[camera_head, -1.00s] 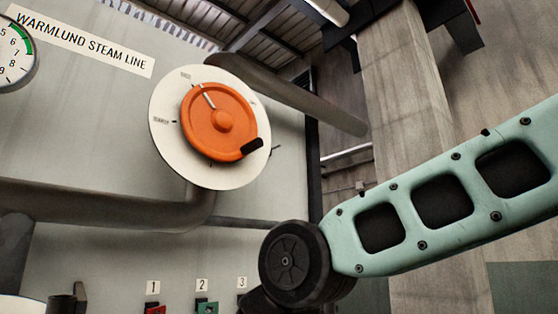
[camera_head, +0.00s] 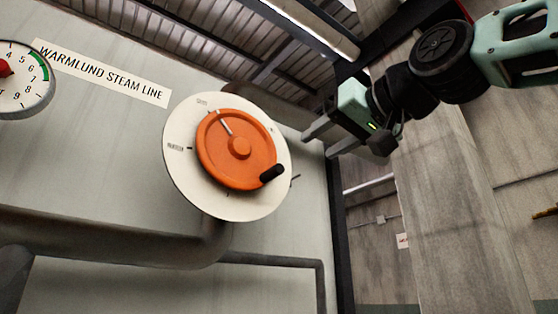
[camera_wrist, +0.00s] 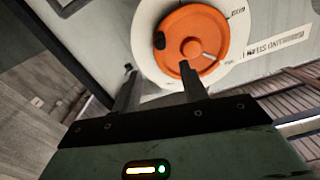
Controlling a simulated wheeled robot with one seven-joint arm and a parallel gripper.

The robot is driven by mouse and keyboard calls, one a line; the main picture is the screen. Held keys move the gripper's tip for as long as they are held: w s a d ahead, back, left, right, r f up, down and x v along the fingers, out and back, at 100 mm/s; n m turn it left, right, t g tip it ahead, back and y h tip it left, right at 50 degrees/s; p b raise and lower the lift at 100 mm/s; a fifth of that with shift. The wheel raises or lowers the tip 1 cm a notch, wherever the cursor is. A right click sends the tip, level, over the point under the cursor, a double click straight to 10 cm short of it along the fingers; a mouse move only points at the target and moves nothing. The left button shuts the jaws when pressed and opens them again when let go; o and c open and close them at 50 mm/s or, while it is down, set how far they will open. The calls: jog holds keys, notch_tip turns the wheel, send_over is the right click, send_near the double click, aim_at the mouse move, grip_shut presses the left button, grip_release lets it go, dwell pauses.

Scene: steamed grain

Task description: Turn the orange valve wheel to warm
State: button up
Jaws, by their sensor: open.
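The orange valve wheel (camera_head: 236,150) sits on a round white dial plate (camera_head: 180,165) on the pale wall panel. A black handle knob (camera_head: 272,173) sticks out at its lower right, and a pale pointer line on the wheel points to the upper left, near a small mark. The dial's small words are too blurred to read surely. My gripper (camera_head: 318,141) is to the upper right of the wheel, open and empty, apart from it. In the wrist view the wheel (camera_wrist: 212,30) and its knob (camera_wrist: 159,40) lie beyond the fingers of my gripper (camera_wrist: 158,80).
A gauge (camera_head: 22,82) and a "WARMLUND STEAM LINE" label (camera_head: 100,72) are on the panel to the left. A thick pipe (camera_head: 110,240) runs below the dial. A concrete pillar (camera_head: 450,200) stands to the right.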

aim_at(280, 169)
jog(key=p+x, duration=1)
jog(key=x, duration=0.4)
jog(key=shift+w+a, duration=0.2)
grip_shut()
